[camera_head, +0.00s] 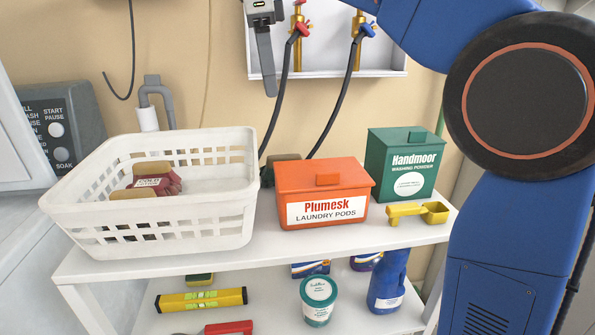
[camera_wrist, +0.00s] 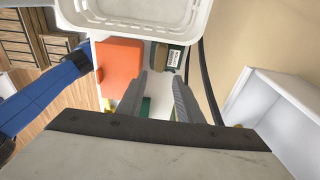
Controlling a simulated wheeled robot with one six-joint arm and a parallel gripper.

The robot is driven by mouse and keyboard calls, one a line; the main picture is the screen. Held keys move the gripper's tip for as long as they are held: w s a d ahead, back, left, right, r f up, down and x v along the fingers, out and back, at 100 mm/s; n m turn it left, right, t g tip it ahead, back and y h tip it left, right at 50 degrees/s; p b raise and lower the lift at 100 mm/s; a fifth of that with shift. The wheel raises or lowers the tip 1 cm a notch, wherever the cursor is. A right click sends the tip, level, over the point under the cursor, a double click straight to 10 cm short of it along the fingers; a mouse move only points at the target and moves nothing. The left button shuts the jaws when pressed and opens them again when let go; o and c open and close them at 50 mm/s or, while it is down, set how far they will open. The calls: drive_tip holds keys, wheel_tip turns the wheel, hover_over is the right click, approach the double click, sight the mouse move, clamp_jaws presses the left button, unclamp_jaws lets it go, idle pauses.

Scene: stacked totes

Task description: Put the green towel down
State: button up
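I cannot make out a green towel in either view. My gripper (camera_wrist: 159,78) shows two grey fingers standing apart in the wrist view, with no cloth between them. In the head view, my gripper (camera_head: 268,88) hangs at the top, in front of the left part of the white wall box, and nothing dangles from it. Some green shows low between the fingers in the wrist view. It seems to be part of the green washing powder box (camera_head: 405,165) below, and I cannot see it clearly.
A white basket (camera_head: 160,245) holding a dark red banded bundle (camera_head: 160,184) stands on the white shelf (camera_head: 370,237). An orange pod box (camera_head: 323,190) and a yellow scoop (camera_head: 418,212) stand right of it. Hoses and taps (camera_head: 297,45) are behind.

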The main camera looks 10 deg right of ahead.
hover_over(283, 157)
drive_tip(key=f, duration=0.8)
drive_tip(key=a+f, duration=0.1)
drive_tip(key=f, duration=0.2)
drive_tip(key=shift+s+f, duration=0.1)
drive_tip(key=shift+f, duration=0.3)
drive_tip(key=shift+d+f, duration=0.2)
drive_tip(key=shift+f, duration=0.65)
drive_tip(key=shift+d+f, duration=0.15)
drive_tip(key=shift+f, duration=0.75)
drive_tip(key=shift+d+f, duration=0.2)
drive_tip(key=shift+f, duration=0.65)
clamp_jaws()
